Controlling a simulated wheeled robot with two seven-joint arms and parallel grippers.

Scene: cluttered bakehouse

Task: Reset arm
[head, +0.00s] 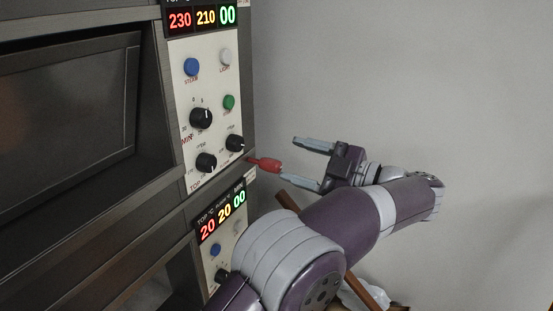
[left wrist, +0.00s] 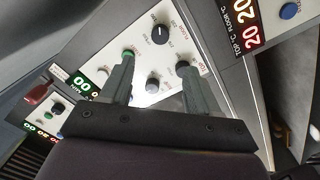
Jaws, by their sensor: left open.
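My left gripper (head: 291,161) is open and empty in the head view, its two grey fingers pointing left toward the edge of the oven's control panel. The purple and grey arm behind it rises from the bottom of the picture and bends. In the left wrist view the gripper (left wrist: 157,62) shows both fingers apart in front of a white control panel (left wrist: 205,75), with nothing between them. A red handle (head: 263,163) juts from the oven's edge, just left of the fingers; I cannot tell whether it touches the lower one. My right gripper is not in view.
The dark deck oven (head: 70,190) fills the left side, with an upper control panel (head: 215,120) of knobs and buttons and a lower lit display (head: 222,214). A plain grey wall (head: 440,90) is behind. A brown wooden piece (head: 362,291) shows low behind my arm.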

